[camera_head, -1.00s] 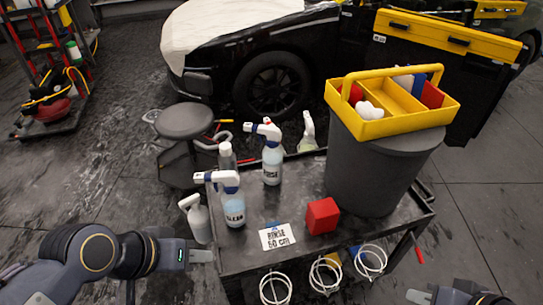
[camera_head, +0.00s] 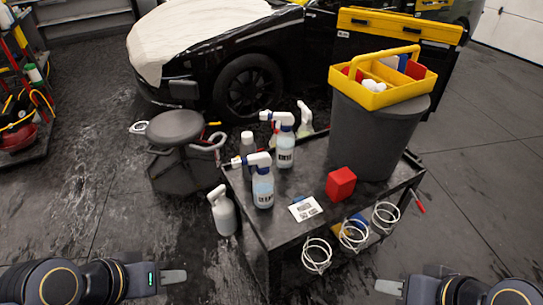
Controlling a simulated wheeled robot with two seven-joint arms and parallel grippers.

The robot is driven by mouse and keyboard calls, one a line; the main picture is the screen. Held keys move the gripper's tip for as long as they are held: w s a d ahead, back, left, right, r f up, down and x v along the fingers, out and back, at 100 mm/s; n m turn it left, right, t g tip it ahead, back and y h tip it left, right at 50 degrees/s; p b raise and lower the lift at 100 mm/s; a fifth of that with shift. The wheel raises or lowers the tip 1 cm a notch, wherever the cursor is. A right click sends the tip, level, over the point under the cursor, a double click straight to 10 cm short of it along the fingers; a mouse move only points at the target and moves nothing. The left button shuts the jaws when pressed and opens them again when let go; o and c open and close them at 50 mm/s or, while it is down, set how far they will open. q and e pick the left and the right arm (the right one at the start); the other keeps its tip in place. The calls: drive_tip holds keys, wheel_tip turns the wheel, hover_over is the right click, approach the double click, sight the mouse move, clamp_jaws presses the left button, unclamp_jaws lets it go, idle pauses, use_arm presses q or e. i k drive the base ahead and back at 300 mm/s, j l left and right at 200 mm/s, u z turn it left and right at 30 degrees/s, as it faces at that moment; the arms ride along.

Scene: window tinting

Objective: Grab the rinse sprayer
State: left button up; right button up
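The rinse sprayer (camera_head: 285,152) is a clear bottle with pale blue liquid and a white and blue trigger head. It stands upright on the black cart top (camera_head: 300,232), behind a similar sprayer (camera_head: 263,188). Its label read RINSE in the earlier frame. My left gripper (camera_head: 174,276) is low at the left, beside the cart and well apart from the bottles. My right gripper (camera_head: 388,287) is low at the right, in front of the cart. Both look empty; their finger gaps are not clear from this angle.
A red block (camera_head: 341,183) and a printed card (camera_head: 305,208) lie on the cart. A grey bin (camera_head: 375,130) carries a yellow caddy (camera_head: 385,96). White rings (camera_head: 317,256) hang at the front. A grey bottle (camera_head: 222,212) and a stool (camera_head: 176,128) stand left.

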sight(285, 138)
drive_tip(key=j+z, duration=0.35)
drive_tip(key=j, duration=1.3)
drive_tip(key=i+j+z, duration=0.1)
drive_tip(key=j, duration=0.25)
drive_tip(key=i+j, duration=0.2)
drive_tip(key=j, duration=0.15)
drive_tip(key=i+j+z, duration=0.15)
drive_tip(key=j, duration=0.2)
drive_tip(key=i+j+z, duration=0.1)
drive_tip(key=j, duration=0.25)
drive_tip(key=i+j, duration=0.2)
drive_tip(key=j, duration=0.2)
drive_tip(key=i+j+z, duration=0.1)
drive_tip(key=i, duration=0.3)
drive_tip(key=i+j+z, duration=0.1)
drive_tip(key=i, duration=0.3)
drive_tip(key=i+j+z, duration=0.1)
drive_tip(key=i+j, duration=0.2)
drive_tip(key=i, duration=0.05)
